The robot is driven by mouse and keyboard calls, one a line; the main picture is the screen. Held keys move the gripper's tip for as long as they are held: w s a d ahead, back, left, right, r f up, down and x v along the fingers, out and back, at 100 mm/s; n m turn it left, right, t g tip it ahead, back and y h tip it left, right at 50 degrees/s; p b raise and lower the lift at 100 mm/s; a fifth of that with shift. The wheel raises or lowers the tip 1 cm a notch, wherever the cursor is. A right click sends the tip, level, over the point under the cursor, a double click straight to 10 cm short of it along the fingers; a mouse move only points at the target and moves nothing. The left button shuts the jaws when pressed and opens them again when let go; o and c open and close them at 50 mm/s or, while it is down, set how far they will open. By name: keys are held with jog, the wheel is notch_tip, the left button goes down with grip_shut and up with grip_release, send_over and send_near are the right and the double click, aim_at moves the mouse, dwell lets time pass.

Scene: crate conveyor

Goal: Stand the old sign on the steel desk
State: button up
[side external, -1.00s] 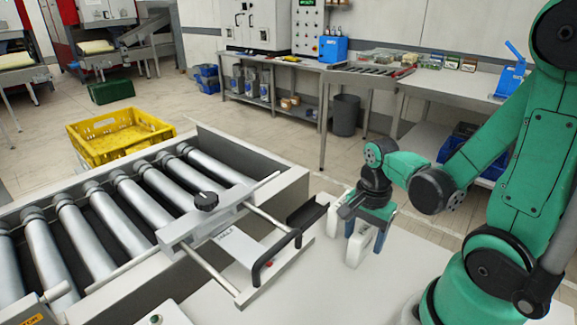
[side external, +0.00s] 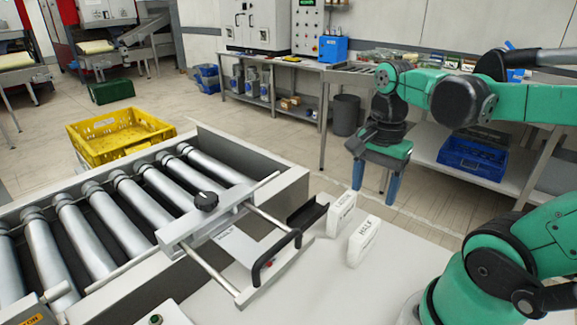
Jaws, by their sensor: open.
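Two white block-shaped signs stand upright on the light grey desk (side external: 330,290). The nearer sign (side external: 363,243) reads "HALF". The other sign (side external: 341,214) stands just behind it to the left, and its lettering is too small to read surely. I cannot tell from the view which is the old one. My gripper (side external: 377,192), with two blue fingers pointing down, is open and empty. It is above and behind the signs to the right, apart from both.
A roller conveyor (side external: 108,212) fills the left, with a clamp frame with a black handle (side external: 277,258) beside the signs. A small black tray (side external: 307,215) adjoins the farther sign. A yellow crate (side external: 112,150) stands beyond the conveyor. The desk's front is clear.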

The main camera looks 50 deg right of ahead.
jog(key=shift+r, duration=0.25)
jog(key=shift+w+a+n, duration=0.15)
jog(key=shift+n, duration=0.25)
jog(key=w+a+n+t, duration=0.7)
jog(key=n, duration=1)
jog(key=shift+w+a+f, duration=0.2)
jog(key=shift+a, duration=0.15)
